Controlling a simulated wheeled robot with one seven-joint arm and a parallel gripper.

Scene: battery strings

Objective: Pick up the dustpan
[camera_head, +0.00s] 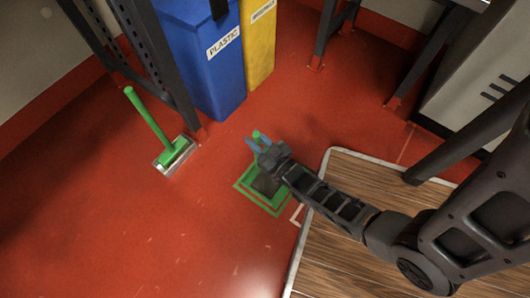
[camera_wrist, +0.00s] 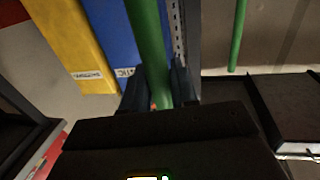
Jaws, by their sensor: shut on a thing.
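My gripper (camera_head: 262,146) is over the green-outlined square on the floor, near the middle of the head view. It is shut on an upright green handle, whose tip (camera_head: 257,134) shows just above the fingers. In the wrist view this green handle (camera_wrist: 148,40) runs between the two dark fingers. I take it as the dustpan's handle. The dustpan's lower part is mostly hidden by my gripper and arm; a dark shape (camera_head: 266,185) shows below on the square, and I cannot tell whether it touches the floor.
A green-handled brush (camera_head: 150,123) stands by a dark rack post on the left. A blue plastic bin (camera_head: 208,65) and a yellow bin (camera_head: 262,38) stand behind. A wood-patterned platform (camera_head: 345,255) with a pale edge lies at right. Red floor left of my gripper is open.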

